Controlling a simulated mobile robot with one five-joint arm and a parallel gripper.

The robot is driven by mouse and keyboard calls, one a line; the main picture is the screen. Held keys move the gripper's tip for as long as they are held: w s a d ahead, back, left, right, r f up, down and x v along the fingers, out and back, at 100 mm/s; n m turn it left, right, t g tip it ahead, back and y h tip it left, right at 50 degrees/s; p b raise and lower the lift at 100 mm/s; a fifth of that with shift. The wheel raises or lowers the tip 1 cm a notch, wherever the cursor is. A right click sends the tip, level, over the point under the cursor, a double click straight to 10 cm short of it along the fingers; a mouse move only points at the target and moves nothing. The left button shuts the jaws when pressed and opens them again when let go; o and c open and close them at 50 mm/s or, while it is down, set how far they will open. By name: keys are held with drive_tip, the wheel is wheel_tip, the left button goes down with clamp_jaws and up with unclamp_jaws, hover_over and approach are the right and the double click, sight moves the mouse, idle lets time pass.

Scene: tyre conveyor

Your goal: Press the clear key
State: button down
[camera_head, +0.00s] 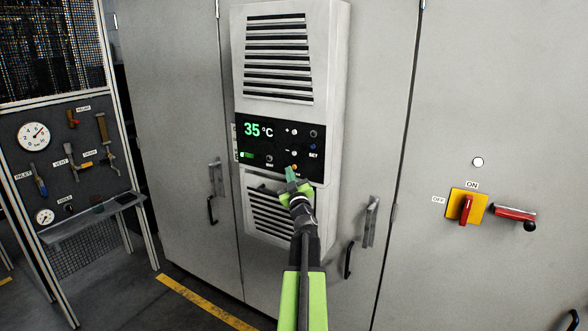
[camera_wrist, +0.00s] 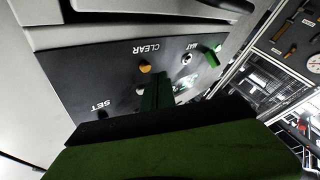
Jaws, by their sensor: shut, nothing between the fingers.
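The black control panel (camera_head: 265,148) is on the front of a cabinet unit and shows a green 35 °C readout. The clear key is the small orange button (camera_wrist: 145,67) beside the CLEAR label, which reads upside down in the wrist view. In the head view it shows at the panel's lower right (camera_head: 295,167), just above my gripper's tip. My gripper (camera_head: 291,175) is shut and empty, its green fingers pointing at the panel. In the wrist view the fingertips (camera_wrist: 158,82) are close beside the orange button. I cannot tell whether they touch the panel.
A blue button (camera_head: 312,147) labelled SET and several pale buttons are near the clear key. Cabinet handles (camera_head: 371,220) stick out below right. A red-and-yellow ON/OFF switch (camera_head: 466,207) is at the right. A gauge board (camera_head: 70,150) with a shelf stands at the left.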

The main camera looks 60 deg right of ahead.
drive_tip(key=shift+a, duration=0.1)
drive_tip(key=a, duration=0.5)
idle(0.5)
idle(0.6)
